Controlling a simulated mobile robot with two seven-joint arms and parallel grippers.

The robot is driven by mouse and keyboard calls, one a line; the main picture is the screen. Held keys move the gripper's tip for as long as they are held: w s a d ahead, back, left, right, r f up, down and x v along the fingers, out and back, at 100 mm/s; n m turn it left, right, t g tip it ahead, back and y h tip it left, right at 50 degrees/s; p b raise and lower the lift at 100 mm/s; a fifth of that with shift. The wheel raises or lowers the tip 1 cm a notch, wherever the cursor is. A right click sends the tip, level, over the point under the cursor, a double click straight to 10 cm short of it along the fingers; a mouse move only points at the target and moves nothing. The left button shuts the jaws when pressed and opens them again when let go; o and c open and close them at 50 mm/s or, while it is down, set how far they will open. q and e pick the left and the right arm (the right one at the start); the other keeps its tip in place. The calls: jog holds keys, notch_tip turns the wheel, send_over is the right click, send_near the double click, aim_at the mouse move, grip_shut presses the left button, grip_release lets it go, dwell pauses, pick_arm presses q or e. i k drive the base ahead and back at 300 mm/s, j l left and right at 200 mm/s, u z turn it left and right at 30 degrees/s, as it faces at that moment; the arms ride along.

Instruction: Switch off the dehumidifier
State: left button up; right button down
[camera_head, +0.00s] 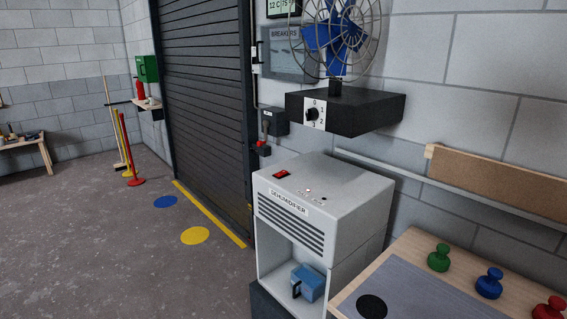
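The dehumidifier (348,189) is a pale grey box labelled "DEHUMIDIFIER", standing on a dark base in the lower middle of the head view. A red rocker switch (282,175) sits on the left of its top face. Neither of my grippers is in view.
A black shelf (355,112) with a dial and a blue-bladed fan (340,36) overhangs behind the dehumidifier. A wooden-edged table (425,250) with green, blue and red knobbed pieces stands at right. A dark roller shutter (205,100) is behind. The floor at left is open.

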aim_at(281, 172)
jog(key=i+j+z, duration=0.1)
jog(key=i+j, duration=0.25)
jog(key=j, duration=0.3)
jog(key=i+j+z, duration=0.15)
jog(key=j, duration=0.2)
jog(key=i+j+z, duration=0.1)
jog(key=j, duration=0.25)
jog(key=i+j+z, duration=0.1)
jog(key=j, duration=0.25)
jog(key=i+j, duration=0.25)
jog(key=j, duration=0.15)
jog(key=z, duration=0.05)
